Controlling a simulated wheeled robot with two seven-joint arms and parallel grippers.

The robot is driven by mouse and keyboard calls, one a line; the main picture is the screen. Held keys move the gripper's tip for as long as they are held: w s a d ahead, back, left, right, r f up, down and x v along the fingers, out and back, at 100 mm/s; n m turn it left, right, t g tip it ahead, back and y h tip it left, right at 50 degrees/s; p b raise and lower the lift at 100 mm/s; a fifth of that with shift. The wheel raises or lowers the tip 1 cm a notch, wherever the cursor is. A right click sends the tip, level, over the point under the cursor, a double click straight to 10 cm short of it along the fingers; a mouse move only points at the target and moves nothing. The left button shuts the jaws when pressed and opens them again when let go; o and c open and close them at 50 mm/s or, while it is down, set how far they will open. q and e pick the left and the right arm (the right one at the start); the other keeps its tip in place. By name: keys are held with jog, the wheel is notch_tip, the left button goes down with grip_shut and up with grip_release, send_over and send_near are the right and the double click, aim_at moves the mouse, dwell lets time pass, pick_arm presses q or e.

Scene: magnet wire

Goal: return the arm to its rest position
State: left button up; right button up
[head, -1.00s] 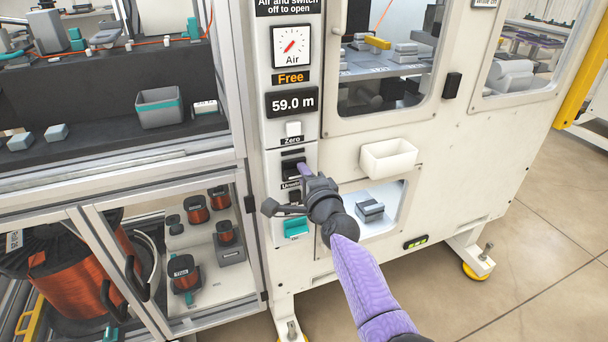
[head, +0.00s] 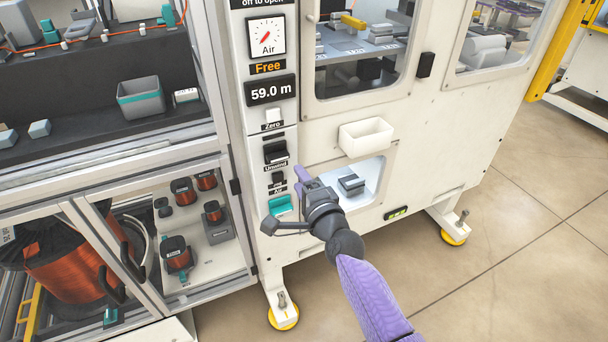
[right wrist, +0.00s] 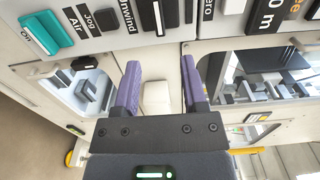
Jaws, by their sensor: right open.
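My right gripper (head: 302,182) is in front of the machine's white control panel, just right of the Unwind and Air switches. In the right wrist view its two purple fingers (right wrist: 160,92) are apart with nothing held between them. My right arm comes in from the lower right, with a dark wrist and a purple forearm. The Unwind switch (head: 275,152) sits above the teal switch (head: 280,205) on the panel. The Air gauge (head: 266,36) and the display reading 59.0 m (head: 271,91) are higher up. My left gripper does not show.
A white bin (head: 366,137) sticks out from the machine front, above a lit recess holding a grey block (head: 351,184). On the left are framed cabinet doors and copper wire spools (head: 177,253). The floor (head: 530,230) at the right is open.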

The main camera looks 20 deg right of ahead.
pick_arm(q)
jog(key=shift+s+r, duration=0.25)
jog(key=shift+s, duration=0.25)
pick_arm(e)
jog(key=shift+s, duration=0.65)
jog(key=s+f+n+g+p, duration=0.1)
jog(key=s+f+n+g, duration=0.35)
jog(key=s+f, duration=0.55)
jog(key=s+f+n+g+p, duration=0.1)
jog(key=s+f+n+g, duration=0.5)
jog(key=f, duration=0.8)
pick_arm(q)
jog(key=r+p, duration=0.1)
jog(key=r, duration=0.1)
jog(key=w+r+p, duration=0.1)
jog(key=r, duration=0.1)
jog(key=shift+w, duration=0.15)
pick_arm(e)
jog(key=s+d+f+n+g, duration=0.1)
jog(key=s+f+n+g, duration=0.1)
jog(key=s, duration=1)
jog(key=s+d+f+n+g+h, duration=0.1)
jog(key=s+f+n+g, duration=0.2)
jog(key=s, duration=0.9)
jog(key=s+d+f+n+g, duration=0.1)
jog(key=s+f+n+g, duration=0.2)
jog(key=s, duration=0.8)
jog(key=shift+s+f+n, duration=0.4)
jog(key=shift+n, duration=0.65)
